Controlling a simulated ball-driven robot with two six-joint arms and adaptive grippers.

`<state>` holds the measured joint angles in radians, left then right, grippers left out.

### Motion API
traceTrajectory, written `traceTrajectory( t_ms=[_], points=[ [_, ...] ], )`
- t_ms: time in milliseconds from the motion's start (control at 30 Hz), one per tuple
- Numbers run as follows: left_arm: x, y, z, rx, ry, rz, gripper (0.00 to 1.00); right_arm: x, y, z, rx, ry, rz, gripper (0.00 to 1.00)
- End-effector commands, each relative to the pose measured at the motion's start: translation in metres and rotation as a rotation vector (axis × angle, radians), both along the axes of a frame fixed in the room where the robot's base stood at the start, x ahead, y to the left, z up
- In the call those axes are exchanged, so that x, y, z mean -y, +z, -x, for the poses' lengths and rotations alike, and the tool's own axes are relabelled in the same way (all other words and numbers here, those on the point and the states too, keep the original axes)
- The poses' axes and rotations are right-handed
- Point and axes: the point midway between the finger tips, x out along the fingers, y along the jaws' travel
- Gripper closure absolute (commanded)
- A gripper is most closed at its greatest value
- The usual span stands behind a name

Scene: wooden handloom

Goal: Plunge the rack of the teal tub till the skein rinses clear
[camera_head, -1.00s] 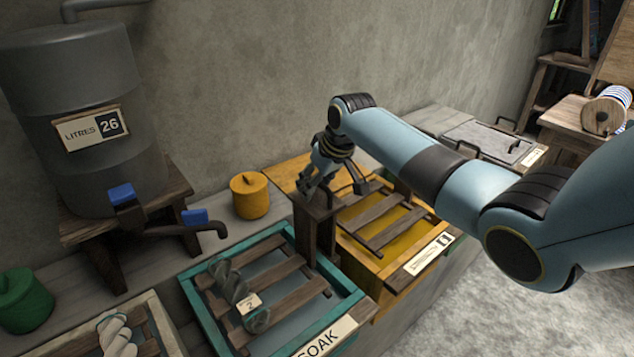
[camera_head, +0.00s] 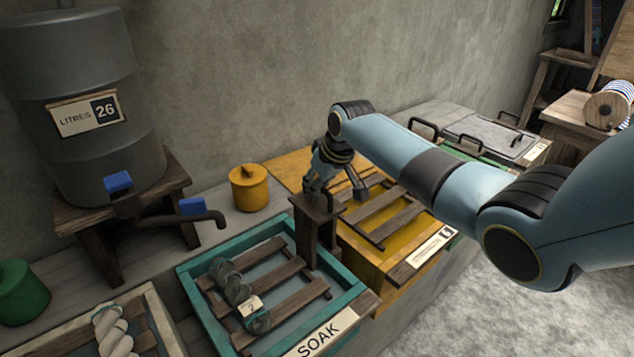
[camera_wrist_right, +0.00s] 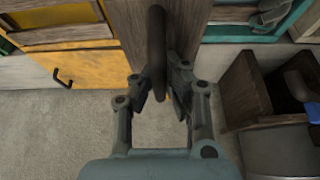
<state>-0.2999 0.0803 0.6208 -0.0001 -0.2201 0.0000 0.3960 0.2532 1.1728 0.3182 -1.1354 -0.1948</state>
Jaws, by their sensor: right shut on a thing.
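The teal tub (camera_head: 362,284), labelled SOAK, stands at the lower middle of the head view. Its rack of wooden slats (camera_head: 290,301) lies inside the rim, with a dark wooden post (camera_head: 308,240) rising at the far right side. A twisted grey-green skein (camera_head: 229,275) with a small white tag lies across the slats. My right gripper (camera_head: 330,192) is at the post top, shut on the rack's dark handle, which shows between its fingers in the right wrist view (camera_wrist_right: 156,40). The water under the slats looks grey-blue. My left gripper is out of view.
A yellow tub (camera_head: 378,272) with its own rack adjoins on the right. A grey barrel (camera_head: 75,165) reading 26 litres stands at left, its spout (camera_head: 205,217) near the teal tub. A yellow pot (camera_head: 248,187) sits behind. A wooden tray (camera_head: 160,310) with a pale skein is lower left.

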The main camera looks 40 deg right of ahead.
Motion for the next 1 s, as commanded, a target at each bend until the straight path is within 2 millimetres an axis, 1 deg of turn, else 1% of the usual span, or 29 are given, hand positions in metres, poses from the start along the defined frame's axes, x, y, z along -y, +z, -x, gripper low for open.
traceTrajectory(
  t_ms=[33, 1000],
  points=[
    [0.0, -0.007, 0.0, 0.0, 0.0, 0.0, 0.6, 0.001, -0.01, 0.001, -0.005, -0.002, 0.002, 1.0],
    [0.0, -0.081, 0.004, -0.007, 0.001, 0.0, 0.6, 0.001, -0.118, 0.002, -0.005, -0.002, 0.002, 1.0]
  ],
)
